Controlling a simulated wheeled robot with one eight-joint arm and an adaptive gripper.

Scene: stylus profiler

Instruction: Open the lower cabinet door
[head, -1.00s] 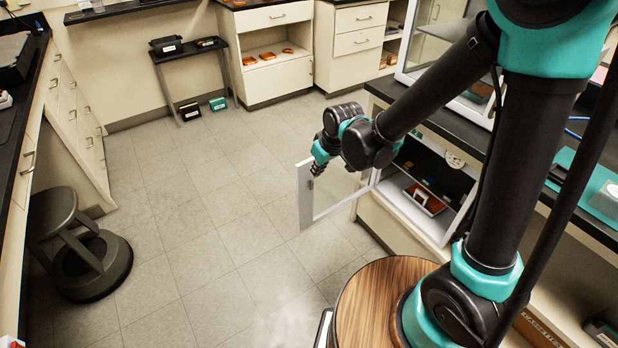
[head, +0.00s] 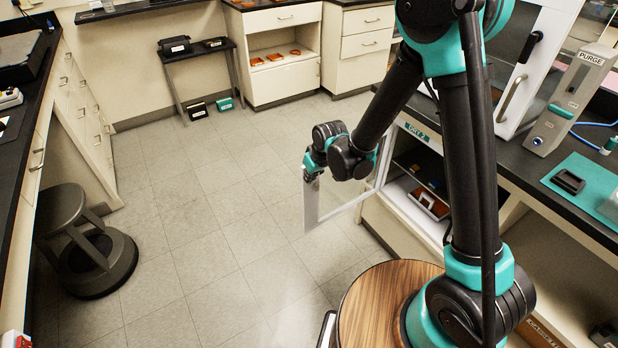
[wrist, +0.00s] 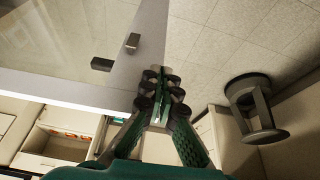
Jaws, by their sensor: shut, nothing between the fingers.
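The lower cabinet door (head: 312,208) is a clear pane in a white frame. It stands swung well out from the cabinet labelled "DRY 2" (head: 416,132), whose inside shows. My gripper (head: 311,172) is at the top of the door's free edge in the head view. My gripper's fingers (wrist: 160,78) are shut and empty, right beside the door's edge. I cannot tell whether they touch it.
Inside the cabinet is a white-framed tray with an orange piece (head: 428,203). A dark stool (head: 75,235) stands at the left, also in the wrist view (wrist: 252,105). A small black table (head: 197,52) is at the back wall. The floor between is clear.

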